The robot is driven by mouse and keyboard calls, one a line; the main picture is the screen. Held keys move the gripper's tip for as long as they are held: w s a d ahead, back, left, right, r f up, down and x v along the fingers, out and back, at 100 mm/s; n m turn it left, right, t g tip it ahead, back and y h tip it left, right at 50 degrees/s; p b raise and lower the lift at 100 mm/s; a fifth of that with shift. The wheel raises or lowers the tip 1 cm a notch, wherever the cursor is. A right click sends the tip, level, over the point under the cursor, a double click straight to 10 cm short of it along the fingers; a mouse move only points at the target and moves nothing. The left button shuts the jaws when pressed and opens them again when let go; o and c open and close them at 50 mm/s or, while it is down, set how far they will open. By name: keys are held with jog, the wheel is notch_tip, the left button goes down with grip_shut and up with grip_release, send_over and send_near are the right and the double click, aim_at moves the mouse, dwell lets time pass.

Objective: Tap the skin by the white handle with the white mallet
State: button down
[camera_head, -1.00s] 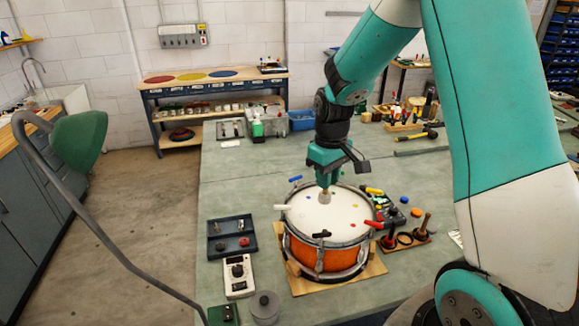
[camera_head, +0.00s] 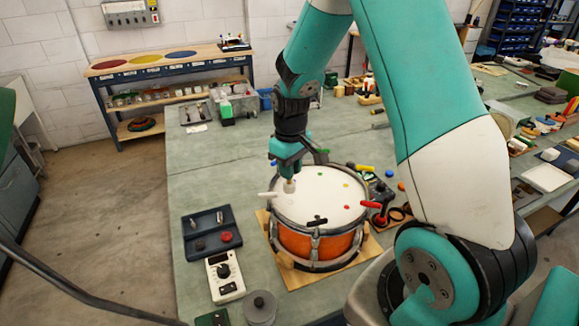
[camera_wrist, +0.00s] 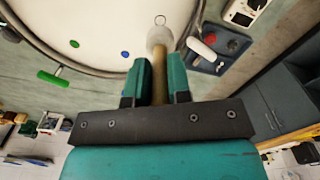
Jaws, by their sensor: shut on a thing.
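The drum (camera_head: 318,242) has an orange shell and a pale skin (camera_head: 315,195) with small coloured dots. The white handle (camera_head: 267,195) sticks out from the left of its rim; in the wrist view it shows (camera_wrist: 203,50) right of the mallet head. My gripper (camera_head: 287,166) is shut on the wooden shaft (camera_wrist: 160,80) of the white mallet (camera_head: 289,186). The mallet points down, its white head (camera_wrist: 158,38) over the skin's left edge, close beside the white handle. I cannot tell whether the head touches the skin.
Black (camera_head: 317,222), red (camera_head: 371,204) and yellow (camera_head: 366,168) handles stand around the rim; a green one (camera_wrist: 55,79) shows in the wrist view. A dark tray (camera_head: 211,232) and a white meter (camera_head: 225,277) lie left of the drum.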

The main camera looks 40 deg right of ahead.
aim_at(290, 183)
notch_tip(290, 183, down, 4)
jog(key=b, duration=0.2)
jog(key=shift+f+b, duration=0.2)
jog(key=shift+b, duration=0.2)
notch_tip(290, 183, up, 6)
jog(key=p, duration=0.4)
jog(key=shift+f+p, duration=0.2)
jog(key=shift+p, duration=0.1)
jog(key=shift+f, duration=0.15)
dwell(1.2)
